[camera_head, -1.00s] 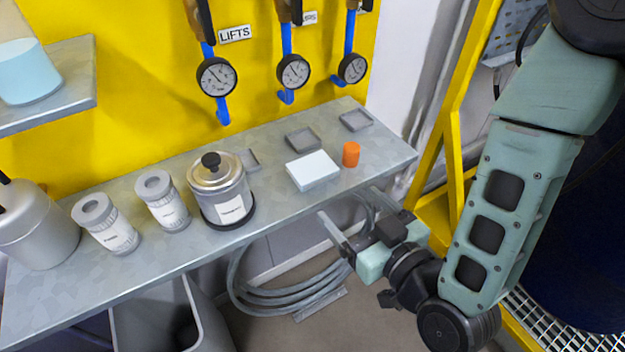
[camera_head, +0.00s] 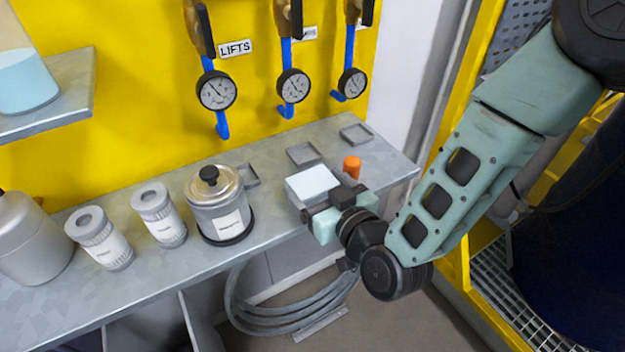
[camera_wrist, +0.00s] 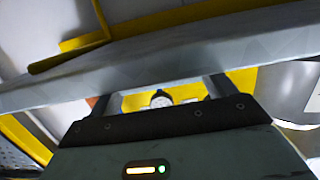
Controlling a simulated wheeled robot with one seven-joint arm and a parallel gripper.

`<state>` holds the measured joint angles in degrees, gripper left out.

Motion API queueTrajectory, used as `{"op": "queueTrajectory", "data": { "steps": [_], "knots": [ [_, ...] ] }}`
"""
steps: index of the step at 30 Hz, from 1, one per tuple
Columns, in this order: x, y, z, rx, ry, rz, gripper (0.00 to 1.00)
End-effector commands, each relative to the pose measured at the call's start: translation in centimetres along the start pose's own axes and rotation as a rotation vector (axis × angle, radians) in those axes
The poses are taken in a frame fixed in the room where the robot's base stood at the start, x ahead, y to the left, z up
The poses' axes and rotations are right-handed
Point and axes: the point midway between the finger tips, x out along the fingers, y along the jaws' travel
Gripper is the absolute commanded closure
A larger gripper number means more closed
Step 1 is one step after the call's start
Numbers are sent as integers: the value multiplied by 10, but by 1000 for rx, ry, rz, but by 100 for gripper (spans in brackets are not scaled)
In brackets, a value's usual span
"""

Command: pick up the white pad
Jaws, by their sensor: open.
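The white pad (camera_head: 312,184) is a flat, pale square block on the grey metal bench, near its front edge. My gripper (camera_head: 322,192) has come in from the front right, at the pad's near side. Its jaws are open, and the fingers appear to lie toward either side of the pad. Whether they touch it cannot be told. The wrist view shows the two fingers (camera_wrist: 165,92) spread apart, with a gauge and yellow panel visible between them. The pad is not clearly distinguishable there.
Shallow grey trays (camera_head: 303,153) lie behind the pad. A lidded metal pot (camera_head: 217,205) and labelled canisters (camera_head: 158,214) stand left. Gauges (camera_head: 293,86) hang on the yellow panel. A coiled hose (camera_head: 285,318) lies below.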

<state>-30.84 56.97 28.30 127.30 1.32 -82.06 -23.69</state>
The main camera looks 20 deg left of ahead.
Motion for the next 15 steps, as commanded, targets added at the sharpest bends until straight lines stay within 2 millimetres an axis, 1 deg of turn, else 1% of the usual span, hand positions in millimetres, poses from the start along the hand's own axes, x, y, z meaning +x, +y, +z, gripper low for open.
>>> {"op": "queueTrajectory", "data": {
  "steps": [1,4,7,12,13,14,15],
  "knots": [
    [8,0,-1,1,1,1,17],
    [17,0,-1,0,0,0,17],
    [21,0,0,0,0,0,17],
    [22,0,0,0,0,0,17],
    [21,0,0,0,0,0,20],
    [21,0,0,0,0,0,28],
    [21,0,0,0,0,0,40]
  ]
}}
